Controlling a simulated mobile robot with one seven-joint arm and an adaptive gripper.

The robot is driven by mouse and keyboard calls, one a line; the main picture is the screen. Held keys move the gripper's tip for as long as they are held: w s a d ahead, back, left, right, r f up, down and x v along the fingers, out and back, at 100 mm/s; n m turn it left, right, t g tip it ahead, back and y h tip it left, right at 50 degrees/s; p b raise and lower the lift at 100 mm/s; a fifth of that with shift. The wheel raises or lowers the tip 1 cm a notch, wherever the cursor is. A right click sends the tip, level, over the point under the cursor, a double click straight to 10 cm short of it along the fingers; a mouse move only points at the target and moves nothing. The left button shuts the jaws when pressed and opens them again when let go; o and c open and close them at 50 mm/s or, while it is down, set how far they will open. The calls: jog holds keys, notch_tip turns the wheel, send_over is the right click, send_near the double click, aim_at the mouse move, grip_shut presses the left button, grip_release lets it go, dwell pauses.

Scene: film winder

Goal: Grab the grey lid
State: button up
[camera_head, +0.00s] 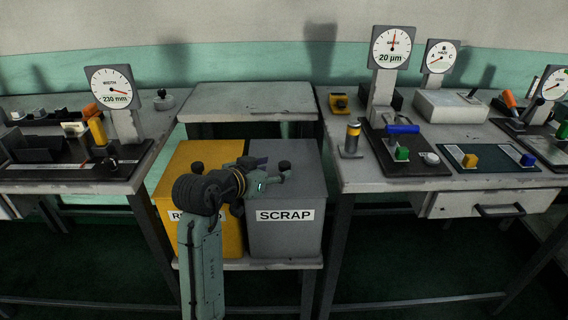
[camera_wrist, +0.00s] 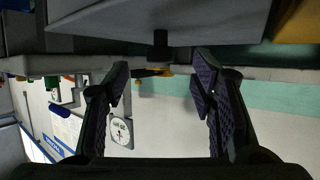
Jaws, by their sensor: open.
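The grey lid (camera_head: 300,182) lies on top of the grey bin (camera_head: 285,236) labelled SCRAP, with a black knob (camera_head: 285,167) standing up from it. My gripper (camera_head: 272,180) is over the lid, close to the knob, and partly hides the lid's left side. In the wrist view, which appears upside down, the grey lid (camera_wrist: 160,18) fills the top and its knob (camera_wrist: 160,42) points down. My open gripper (camera_wrist: 160,80) has its fingers on either side of the knob's line, apart from it. Nothing is held.
A yellow bin (camera_head: 172,182) with its own dark knob (camera_head: 197,167) stands directly left, partly behind my arm. A bare shelf (camera_head: 248,102) is behind the bins. Worktables with gauges flank them, the left table (camera_head: 150,130) and the right table (camera_head: 350,178).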

aim_at(281, 168)
jog(key=p+x, duration=0.1)
jog(key=x, duration=0.3)
jog(key=shift+f, duration=0.25)
grip_shut()
dwell(0.4)
